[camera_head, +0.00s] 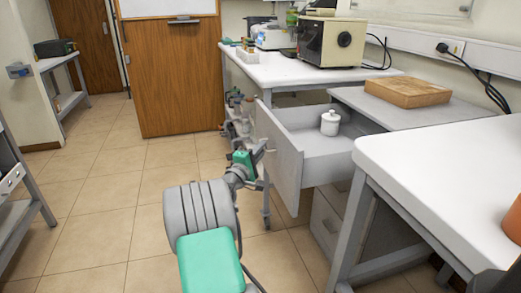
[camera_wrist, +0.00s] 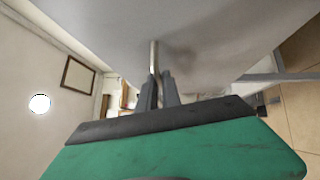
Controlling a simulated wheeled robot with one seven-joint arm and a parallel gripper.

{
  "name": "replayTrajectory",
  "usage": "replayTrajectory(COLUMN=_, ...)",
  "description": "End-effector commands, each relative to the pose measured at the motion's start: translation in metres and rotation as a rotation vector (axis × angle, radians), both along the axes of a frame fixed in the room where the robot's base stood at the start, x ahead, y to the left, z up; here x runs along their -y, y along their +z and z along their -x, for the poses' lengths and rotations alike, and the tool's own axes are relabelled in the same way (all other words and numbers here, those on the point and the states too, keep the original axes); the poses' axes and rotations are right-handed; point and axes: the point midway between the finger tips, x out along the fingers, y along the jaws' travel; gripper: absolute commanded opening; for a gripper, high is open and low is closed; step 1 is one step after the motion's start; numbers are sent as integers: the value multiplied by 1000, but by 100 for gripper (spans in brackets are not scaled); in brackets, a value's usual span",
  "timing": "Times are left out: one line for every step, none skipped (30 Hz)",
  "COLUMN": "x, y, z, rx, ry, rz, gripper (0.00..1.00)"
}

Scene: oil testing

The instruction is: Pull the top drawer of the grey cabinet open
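The grey cabinet (camera_head: 326,222) stands between the two white benches. Its top drawer (camera_head: 280,158) is pulled well out, and the inside shows in the head view. A small white lidded jar (camera_head: 330,122) stands upright in it. My gripper (camera_head: 262,151) is at the outer face of the drawer front. In the wrist view, its two dark fingers (camera_wrist: 159,91) are close together on either side of the thin metal drawer handle (camera_wrist: 154,57). They look shut on it, though the contact is partly hidden. The grey drawer front (camera_wrist: 205,45) fills the upper part of that view.
A wooden block (camera_head: 408,91) lies on the cabinet top. A white bench (camera_head: 450,160) with grey legs is close at the right. Another bench (camera_head: 290,72) with instruments stands behind. The tiled floor (camera_head: 120,210) is open to the left.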

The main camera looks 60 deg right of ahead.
Motion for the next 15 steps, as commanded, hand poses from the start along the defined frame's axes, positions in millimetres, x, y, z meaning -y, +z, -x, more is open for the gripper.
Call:
replayTrajectory(x=0, y=-1, z=-1, rx=0, ry=3, rz=0, gripper=12)
replayTrajectory(x=0, y=-1, z=-1, rx=0, ry=3, rz=0, gripper=14)
replayTrajectory(x=0, y=0, z=-1, rx=0, ry=2, rz=0, gripper=18)
replayTrajectory(x=0, y=0, z=-1, rx=0, ry=2, rz=0, gripper=20)
replayTrajectory(x=0, y=0, z=-1, rx=0, ry=2, rz=0, gripper=22)
replayTrajectory(x=0, y=0, z=-1, rx=0, ry=2, rz=0, gripper=26)
replayTrajectory(x=0, y=0, z=-1, rx=0, ry=2, rz=0, gripper=28)
replayTrajectory(x=0, y=0, z=-1, rx=0, ry=2, rz=0, gripper=30)
replayTrajectory(x=0, y=0, z=-1, rx=0, ry=2, rz=0, gripper=30)
replayTrajectory(x=0, y=0, z=-1, rx=0, ry=2, rz=0, gripper=30)
replayTrajectory(x=0, y=0, z=-1, rx=0, ry=2, rz=0, gripper=30)
replayTrajectory(x=0, y=0, z=-1, rx=0, ry=2, rz=0, gripper=30)
replayTrajectory(x=0, y=0, z=-1, rx=0, ry=2, rz=0, gripper=30)
replayTrajectory(x=0, y=0, z=-1, rx=0, ry=2, rz=0, gripper=30)
replayTrajectory(x=-1, y=0, z=-1, rx=0, ry=2, rz=0, gripper=30)
